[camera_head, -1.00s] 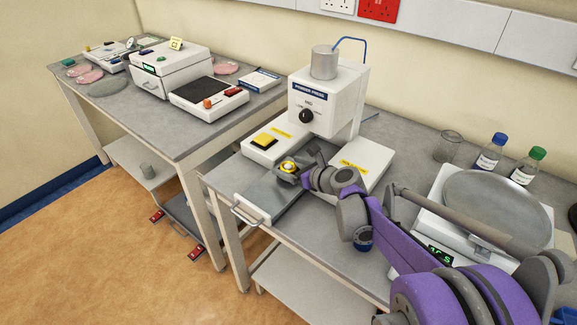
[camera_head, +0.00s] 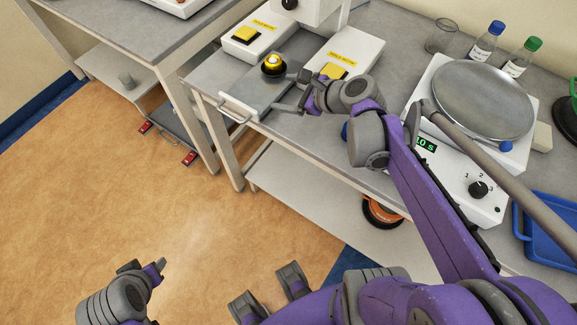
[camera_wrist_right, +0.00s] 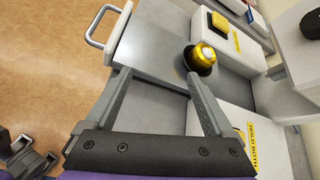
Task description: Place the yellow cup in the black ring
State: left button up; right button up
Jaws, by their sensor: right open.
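The yellow cup (camera_head: 274,61) with a pale top sits in the black ring (camera_head: 273,72) on the press's grey sliding plate (camera_head: 251,87). The wrist view also shows the cup (camera_wrist_right: 204,54) seated inside the dark ring (camera_wrist_right: 206,68). It looks upright. My right gripper (camera_head: 293,92) is open and empty, just to the right and front of the cup, apart from it. In the wrist view its two fingers (camera_wrist_right: 157,78) are spread over the plate, with the cup beyond the right fingertip. My left gripper (camera_head: 144,268) hangs low over the floor at bottom left; its opening is unclear.
Yellow-buttoned white blocks (camera_head: 247,37) flank the plate, and the plate's handle (camera_head: 234,110) sticks out past the bench's front edge. A balance with a round pan (camera_head: 483,100), two bottles (camera_head: 485,42) and a blue tray (camera_head: 548,229) lie to the right.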

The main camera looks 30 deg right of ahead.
jog(key=s+a+f+n+g+h, duration=0.1)
jog(key=s+a+f+n+g, duration=0.1)
jog(key=s+n, duration=0.3)
jog(key=s+a+f+n+g+h, duration=0.1)
jog(key=s+a+f+n, duration=0.4)
jog(key=n, duration=0.8)
jog(key=s+a+f+n+g+h, duration=0.1)
jog(key=s+a+f+n+g, duration=0.2)
jog(key=s+n, duration=0.4)
jog(key=a+f+n, duration=0.1)
jog(key=n, duration=0.2)
